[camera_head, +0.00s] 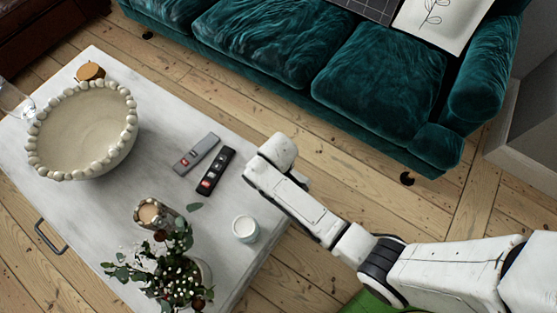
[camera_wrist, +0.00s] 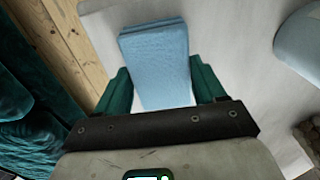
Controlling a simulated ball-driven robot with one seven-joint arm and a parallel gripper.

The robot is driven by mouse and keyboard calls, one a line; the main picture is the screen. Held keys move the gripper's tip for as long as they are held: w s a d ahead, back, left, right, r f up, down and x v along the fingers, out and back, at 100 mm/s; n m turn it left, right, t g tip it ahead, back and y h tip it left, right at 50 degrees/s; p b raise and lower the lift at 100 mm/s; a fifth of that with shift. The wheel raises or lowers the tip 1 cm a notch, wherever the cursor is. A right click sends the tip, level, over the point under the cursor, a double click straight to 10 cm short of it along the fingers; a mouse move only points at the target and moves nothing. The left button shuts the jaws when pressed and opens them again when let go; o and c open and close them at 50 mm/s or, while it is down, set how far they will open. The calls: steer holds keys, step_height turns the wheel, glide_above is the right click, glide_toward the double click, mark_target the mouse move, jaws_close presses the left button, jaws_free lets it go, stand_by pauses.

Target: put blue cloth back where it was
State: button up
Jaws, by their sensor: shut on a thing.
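The blue cloth (camera_wrist: 155,55) is a folded, light blue rectangle between the green fingers of my gripper (camera_wrist: 162,88) in the wrist view. My gripper is shut on the cloth, with its far end sticking out past the fingers. The white coffee table (camera_wrist: 225,50) shows behind the cloth; I cannot tell whether the cloth touches it. In the head view my arm's end is over the right edge of the coffee table (camera_head: 110,207). My arm hides the fingers and the cloth there.
The table bears a beaded bowl (camera_head: 85,135), two remotes (camera_head: 205,165), a small pale cup (camera_head: 245,229), a candle holder (camera_head: 150,213) and a plant (camera_head: 165,268). A teal sofa (camera_head: 380,80) stands beyond bare floorboards (camera_head: 330,165). A strip of table near the remotes is clear.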

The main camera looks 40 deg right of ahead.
steer(key=o, duration=0.9)
steer(key=shift+f, duration=0.1)
steer(key=shift+o, duration=0.2)
step_height(320, 180, up, 12)
steer(key=p, duration=0.3)
steer(key=s+d+r+m, duration=0.2)
steer(key=s+d+r, duration=0.1)
steer(key=s, duration=0.5)
steer(key=s+d+r+m+t, duration=0.1)
steer(key=s+d+r, duration=0.3)
steer(key=s, duration=0.4)
steer(key=shift+d+m, duration=0.4)
steer(key=shift+m, duration=0.1)
steer(key=shift+s, duration=0.1)
